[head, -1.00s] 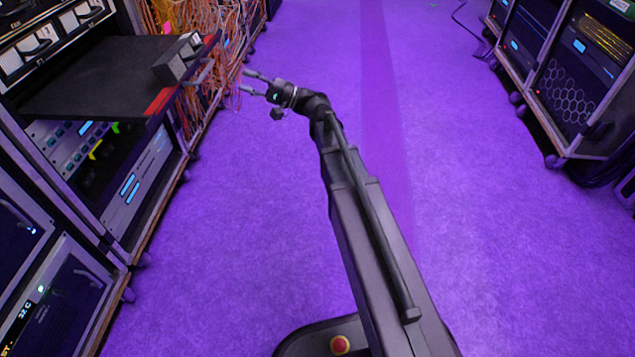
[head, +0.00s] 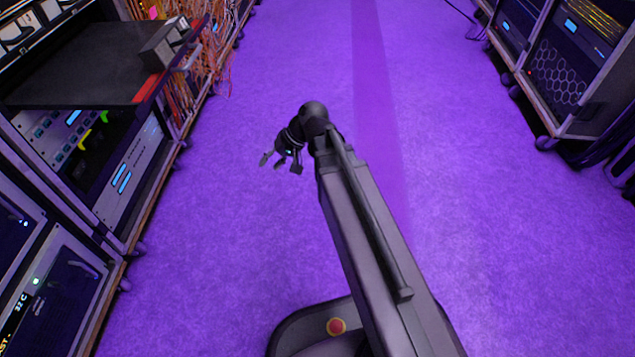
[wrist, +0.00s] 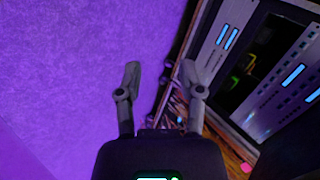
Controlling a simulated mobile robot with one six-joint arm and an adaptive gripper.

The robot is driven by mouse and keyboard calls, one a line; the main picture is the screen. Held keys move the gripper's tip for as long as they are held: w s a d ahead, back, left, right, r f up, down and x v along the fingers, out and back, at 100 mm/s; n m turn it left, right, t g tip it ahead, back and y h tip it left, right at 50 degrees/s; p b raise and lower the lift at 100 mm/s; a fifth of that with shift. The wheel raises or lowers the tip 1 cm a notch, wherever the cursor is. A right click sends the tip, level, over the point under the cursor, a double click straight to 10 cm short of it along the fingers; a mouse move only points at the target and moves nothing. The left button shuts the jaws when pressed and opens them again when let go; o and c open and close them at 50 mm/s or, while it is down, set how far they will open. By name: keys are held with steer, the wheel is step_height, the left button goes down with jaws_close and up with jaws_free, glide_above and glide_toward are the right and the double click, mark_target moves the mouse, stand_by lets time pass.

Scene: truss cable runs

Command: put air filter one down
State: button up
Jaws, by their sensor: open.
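The air filter, seemingly the dark grey box with a handle (head: 165,45), rests on the black pull-out shelf (head: 75,65) at the upper left of the head view, near the shelf's red-marked outer edge. I cannot read a label on it. My gripper (head: 270,162) is apart from it, over the purple floor to the right of the racks and lower than before in the picture. In the wrist view my gripper (wrist: 162,90) shows two spread fingers with nothing between them.
The left rack (head: 125,180) has lit panels and stands on wheels. Orange cables (head: 215,50) hang behind the shelf. A second row of racks (head: 565,75) stands at the right. The purple floor (head: 230,240) between them is clear.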

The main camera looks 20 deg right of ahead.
steer(key=s+d+f+g+h, duration=0.1)
steer(key=s+d+f+h, duration=0.3)
steer(key=s+d+h, duration=0.3)
steer(key=d, duration=0.4)
steer(key=shift+h, duration=0.4)
steer(key=shift+r, duration=0.1)
steer(key=c, duration=0.7)
step_height(320, 180, up, 11)
steer(key=p, duration=1)
steer(key=shift+f+p, duration=0.2)
steer(key=shift+p, duration=0.2)
jaws_close()
steer(key=shift+s+f, duration=0.1)
steer(key=shift+s, duration=0.05)
